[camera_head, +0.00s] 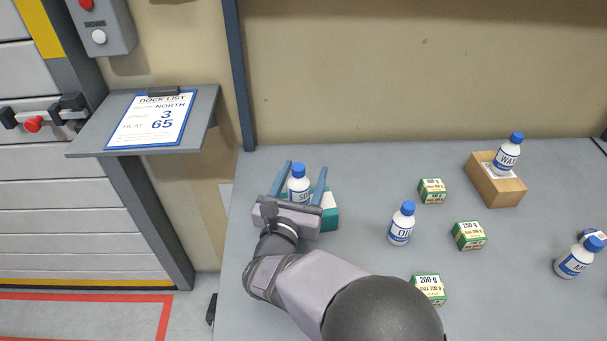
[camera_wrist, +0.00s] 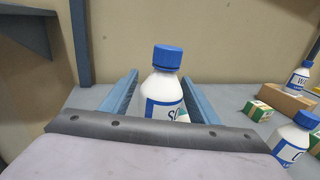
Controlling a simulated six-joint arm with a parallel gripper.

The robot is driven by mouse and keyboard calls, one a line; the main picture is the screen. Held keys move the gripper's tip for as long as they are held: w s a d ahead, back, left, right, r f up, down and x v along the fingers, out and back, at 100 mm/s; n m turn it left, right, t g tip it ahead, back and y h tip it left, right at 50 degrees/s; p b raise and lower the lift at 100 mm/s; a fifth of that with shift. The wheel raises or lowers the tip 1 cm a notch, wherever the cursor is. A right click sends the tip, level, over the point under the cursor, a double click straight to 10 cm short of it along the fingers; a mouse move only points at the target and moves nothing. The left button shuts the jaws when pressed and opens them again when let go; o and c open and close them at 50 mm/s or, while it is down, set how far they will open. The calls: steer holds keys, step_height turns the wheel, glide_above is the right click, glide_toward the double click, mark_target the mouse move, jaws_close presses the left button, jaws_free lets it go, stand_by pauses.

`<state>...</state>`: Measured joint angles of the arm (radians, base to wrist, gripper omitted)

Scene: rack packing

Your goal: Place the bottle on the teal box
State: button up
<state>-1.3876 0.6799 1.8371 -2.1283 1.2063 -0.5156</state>
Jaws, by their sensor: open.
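A white bottle with a blue cap and a label starting "SO" (camera_head: 298,184) stands upright between the fingers of my gripper (camera_head: 303,180). It also shows in the wrist view (camera_wrist: 165,90), with a finger on each side and gaps between. My gripper is open around it. The teal box (camera_head: 330,212) shows beside and below the right finger; most of it is hidden by my gripper. The bottle appears to stand on or right at the teal box; its base is hidden, so I cannot tell for sure.
A bottle (camera_head: 401,224) stands right of my gripper, near several small green-and-cream boxes (camera_head: 469,235). The grey table (camera_head: 350,165) is clear at the back middle.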

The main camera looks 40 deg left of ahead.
mark_target(296, 195)
steer(key=shift+r, duration=0.2)
steer(key=shift+s+d+f, duration=0.1)
steer(key=shift+s+f, duration=0.05)
steer(key=shift+s, duration=0.2)
steer(key=b+v, duration=0.1)
steer(key=v, duration=1)
steer(key=shift+s+d, duration=0.1)
steer(key=shift+d, duration=0.05)
